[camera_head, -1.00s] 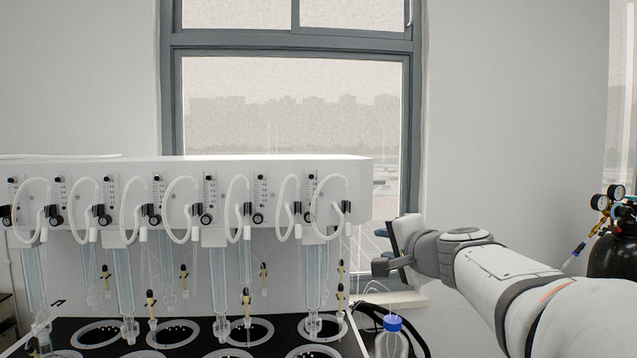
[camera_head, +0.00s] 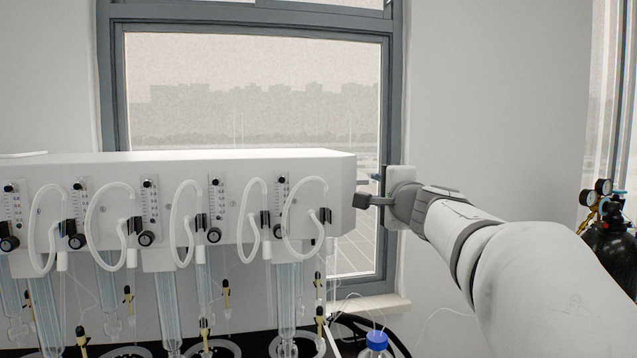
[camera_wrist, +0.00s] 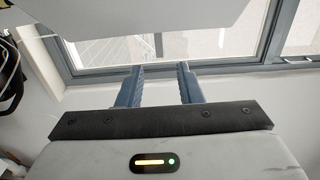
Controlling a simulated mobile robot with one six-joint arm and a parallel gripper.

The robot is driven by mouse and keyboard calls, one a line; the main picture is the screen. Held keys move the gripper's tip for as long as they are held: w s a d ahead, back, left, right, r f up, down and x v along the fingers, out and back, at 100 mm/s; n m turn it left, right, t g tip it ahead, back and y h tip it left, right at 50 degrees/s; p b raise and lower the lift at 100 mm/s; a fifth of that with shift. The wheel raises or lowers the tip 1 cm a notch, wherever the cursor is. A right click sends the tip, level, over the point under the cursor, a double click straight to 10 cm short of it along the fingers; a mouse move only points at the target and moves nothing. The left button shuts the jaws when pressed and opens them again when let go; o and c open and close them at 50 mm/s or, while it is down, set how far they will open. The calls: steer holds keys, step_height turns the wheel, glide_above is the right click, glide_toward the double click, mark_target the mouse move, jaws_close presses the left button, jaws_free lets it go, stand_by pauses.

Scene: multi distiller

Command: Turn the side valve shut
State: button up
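The white multi distiller (camera_head: 250,165) spans the left and middle of the head view, with flow meters, black knobs and white hoses on its front. I cannot make out a side valve for certain; the distiller's right end face is partly visible, and my gripper (camera_head: 368,190) is just right of it. In the wrist view my gripper (camera_wrist: 160,72) has its two blue fingers apart, with nothing held between them. A white panel, probably the distiller's housing (camera_wrist: 130,14), fills the top of that view, beyond the fingertips.
A window (camera_head: 250,95) is behind the distiller, its frame close behind my gripper. A blue-capped bottle (camera_head: 376,341) stands below, near dark tubing. A black gas cylinder with gauges (camera_head: 610,240) is at the far right. The wall between is clear.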

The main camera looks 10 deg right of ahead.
mark_target(363, 183)
steer(key=w+p, duration=0.1)
steer(key=w, duration=0.6)
steer(key=shift+w, duration=0.2)
jaws_close()
